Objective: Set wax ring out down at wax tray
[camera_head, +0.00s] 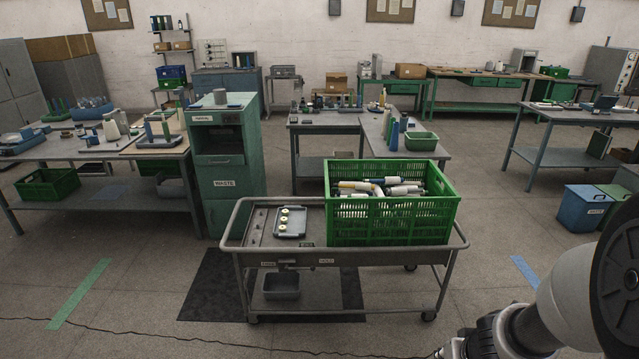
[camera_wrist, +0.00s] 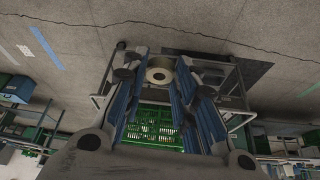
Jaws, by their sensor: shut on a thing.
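My gripper (camera_wrist: 159,80) shows in the wrist view with its blue-padded fingers shut on a pale, round wax ring (camera_wrist: 159,72) with a dark centre. The ring is held at the fingertips, above the floor and cart in that view. In the head view the wax tray (camera_head: 302,227) is a small grey tray on the left part of the cart top, with three pale rings in a row in it. My arm shows at the lower right of the head view, well apart from the tray; the fingers and held ring are not seen there.
The grey cart (camera_head: 260,257) carries a green crate (camera_head: 392,222) full of bobbins, right beside the tray. The crate (camera_wrist: 155,128) also shows between my fingers in the wrist view. A green waste cabinet (camera_head: 226,175) stands behind the cart's left end. Floor right of the cart is open.

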